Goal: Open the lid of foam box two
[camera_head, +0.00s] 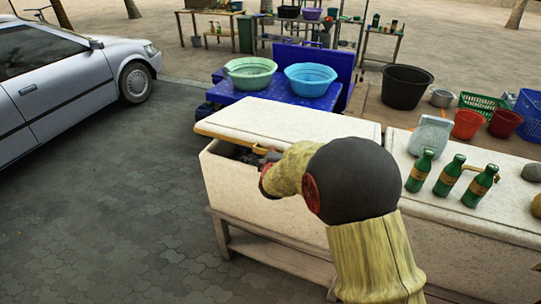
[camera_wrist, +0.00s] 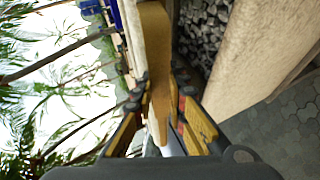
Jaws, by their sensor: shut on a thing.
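The left foam box (camera_head: 232,188) is a white, speckled chest on a wooden stand. Its lid (camera_head: 300,120) is tilted, with the near edge lifted off the rim. Its yellow-brown edge also shows in the wrist view (camera_wrist: 155,35). My gripper (camera_wrist: 161,95) is shut on this lid edge, one finger on each side. In the head view my arm hides most of the gripper and part of the box front. Grey lumpy contents (camera_wrist: 203,30) show in the gap under the lid. No label tells which box is two.
Right of it stands another foam box (camera_head: 455,245), closed, with green bottles (camera_head: 449,176) and a grey container (camera_head: 430,136) on top. Behind is a blue table (camera_head: 300,97) with two basins (camera_head: 250,72). A silver car (camera_head: 70,80) is at the left, with open paving between.

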